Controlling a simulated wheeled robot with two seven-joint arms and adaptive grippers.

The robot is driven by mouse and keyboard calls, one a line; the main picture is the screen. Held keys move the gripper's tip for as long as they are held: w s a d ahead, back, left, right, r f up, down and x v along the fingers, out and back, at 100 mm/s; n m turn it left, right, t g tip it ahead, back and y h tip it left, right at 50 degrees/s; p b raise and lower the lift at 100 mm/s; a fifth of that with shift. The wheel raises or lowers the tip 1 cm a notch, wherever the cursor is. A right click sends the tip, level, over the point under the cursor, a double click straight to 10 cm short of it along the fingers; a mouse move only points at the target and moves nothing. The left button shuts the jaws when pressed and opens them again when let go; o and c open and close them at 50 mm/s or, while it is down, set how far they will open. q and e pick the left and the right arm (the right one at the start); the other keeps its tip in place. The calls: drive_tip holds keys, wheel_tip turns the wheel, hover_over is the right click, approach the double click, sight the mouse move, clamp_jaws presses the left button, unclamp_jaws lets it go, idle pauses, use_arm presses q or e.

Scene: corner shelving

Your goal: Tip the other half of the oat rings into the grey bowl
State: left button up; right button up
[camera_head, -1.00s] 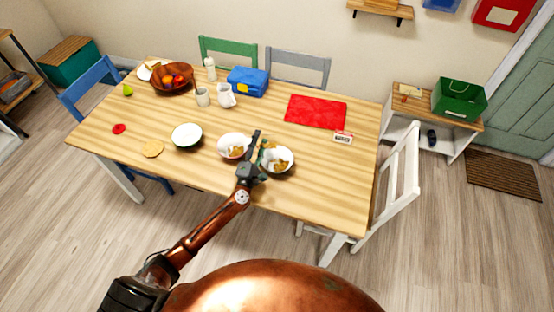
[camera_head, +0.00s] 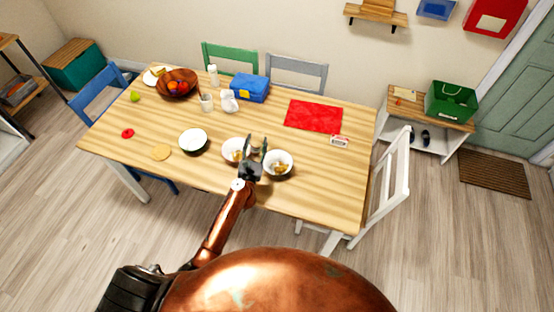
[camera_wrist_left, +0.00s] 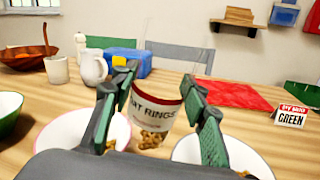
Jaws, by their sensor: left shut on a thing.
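My left gripper (camera_head: 254,143) is over the front of the table, between two bowls. In the left wrist view its fingers (camera_wrist_left: 160,100) are closed around a white tub labelled oat rings (camera_wrist_left: 153,113), with a dark red rim band. The tub stands roughly upright, leaning slightly; its inside is hidden. The bowl right of the gripper, which looks grey (camera_head: 290,168), holds some oat rings. It shows partly in the left wrist view (camera_wrist_left: 240,153). The bowl to the left, pink-rimmed in the wrist view (camera_wrist_left: 60,130), also holds oat rings. My right gripper is not in view.
A green-sided bowl (camera_head: 193,147) stands further left. Behind are a white jug (camera_head: 229,102), a cup (camera_head: 206,103), a blue box (camera_head: 250,88) and a fruit bowl (camera_head: 177,89). The table's right front is clear.

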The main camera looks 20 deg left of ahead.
sight(254, 131)
use_arm(q)
drive_tip(key=shift+a+n+p, duration=0.3)
drive_tip(key=shift+n+p, duration=0.2)
drive_tip(key=shift+n, duration=0.4)
wheel_tip(254, 131, up, 7)
drive_tip(key=p, duration=0.7)
drive_tip(key=shift+f, duration=0.15)
drive_tip(key=shift+a, duration=0.1)
